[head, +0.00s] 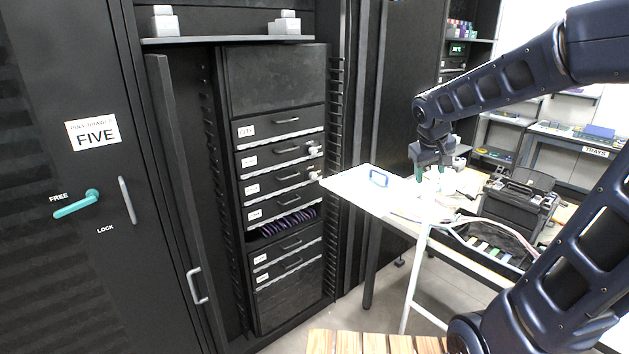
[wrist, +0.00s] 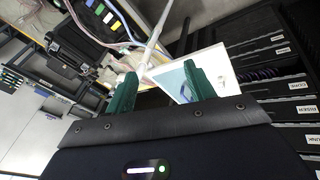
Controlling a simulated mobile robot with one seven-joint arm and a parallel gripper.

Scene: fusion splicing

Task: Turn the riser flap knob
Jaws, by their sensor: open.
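I cannot pick out a knob marked as the riser flap's in either view. A teal lever handle (head: 76,204) sits on the dark cabinet door at the left of the head view, between the words FREE and LOCK. My gripper (head: 430,178) is above the white worktable (head: 350,185), well to the right of the cabinet and far from the lever. In the wrist view my gripper's (wrist: 160,74) green fingers are spread apart, with nothing held between them.
A rack of labelled drawers (head: 280,160) stands in the open cabinet, its narrow door (head: 180,200) swung out. A blue handle (head: 379,178) stands on the worktable. A black case (head: 515,205) and cables lie right. A slatted wooden surface (head: 375,343) is at the front.

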